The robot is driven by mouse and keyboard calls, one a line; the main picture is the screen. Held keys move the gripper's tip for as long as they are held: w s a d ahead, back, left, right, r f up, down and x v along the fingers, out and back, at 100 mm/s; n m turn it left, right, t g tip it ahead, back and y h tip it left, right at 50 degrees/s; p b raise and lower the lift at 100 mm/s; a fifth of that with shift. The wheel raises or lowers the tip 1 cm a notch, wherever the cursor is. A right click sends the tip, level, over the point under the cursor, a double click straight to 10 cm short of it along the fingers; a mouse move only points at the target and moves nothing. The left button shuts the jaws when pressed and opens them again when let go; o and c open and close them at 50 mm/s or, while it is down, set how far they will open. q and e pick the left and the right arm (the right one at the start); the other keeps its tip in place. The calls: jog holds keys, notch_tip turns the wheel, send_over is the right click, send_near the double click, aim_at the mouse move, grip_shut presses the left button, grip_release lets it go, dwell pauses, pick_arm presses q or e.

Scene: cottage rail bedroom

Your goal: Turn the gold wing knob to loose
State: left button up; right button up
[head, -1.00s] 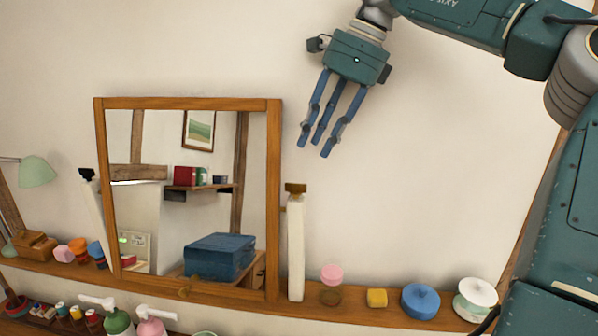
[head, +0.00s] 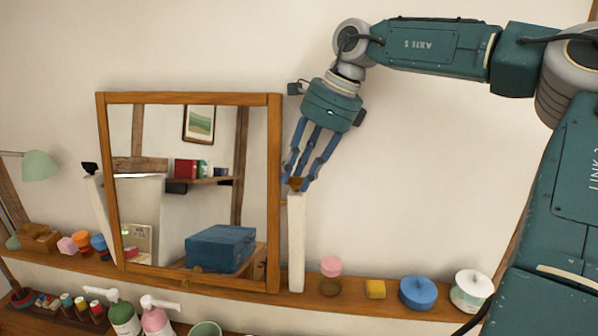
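A gold-brown knob (head: 296,184) sits on top of the white post (head: 296,240) at the right side of the wood-framed mirror (head: 274,190). My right gripper (head: 298,183) points down at the post top, its three blue fingers spread around the knob. The fingers partly hide the knob, and I cannot tell whether they touch it. They look open, not closed together. A dark knob (head: 89,168) tops the other white post (head: 97,205), left of the mirror. My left gripper is not in view.
Pump bottles (head: 155,318) stand below.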

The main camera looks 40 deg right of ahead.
jog(key=c, duration=0.4)
jog(key=shift+r, duration=0.1)
grip_shut()
jog(key=shift+r+p, duration=0.15)
jog(key=shift+p, duration=0.15)
jog(key=n+p, duration=0.2)
jog(key=p, duration=0.1)
jog(key=shift+d+r+g+y, duration=0.1)
jog(key=shift+r+g+y, duration=0.05)
jog(key=shift+g+y, duration=0.2)
jog(key=shift+n+p, duration=0.5)
jog(key=shift+p, duration=0.05)
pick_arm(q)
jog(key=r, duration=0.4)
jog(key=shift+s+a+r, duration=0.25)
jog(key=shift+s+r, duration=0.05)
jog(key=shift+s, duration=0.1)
pick_arm(e)
jog(key=shift+f, duration=0.2)
jog(key=o, duration=0.7)
grip_release()
jog(key=shift+w, duration=0.1)
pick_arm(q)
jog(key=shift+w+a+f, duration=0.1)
pick_arm(e)
jog(key=shift+w+a+f, duration=0.1)
jog(key=shift+a, duration=0.15)
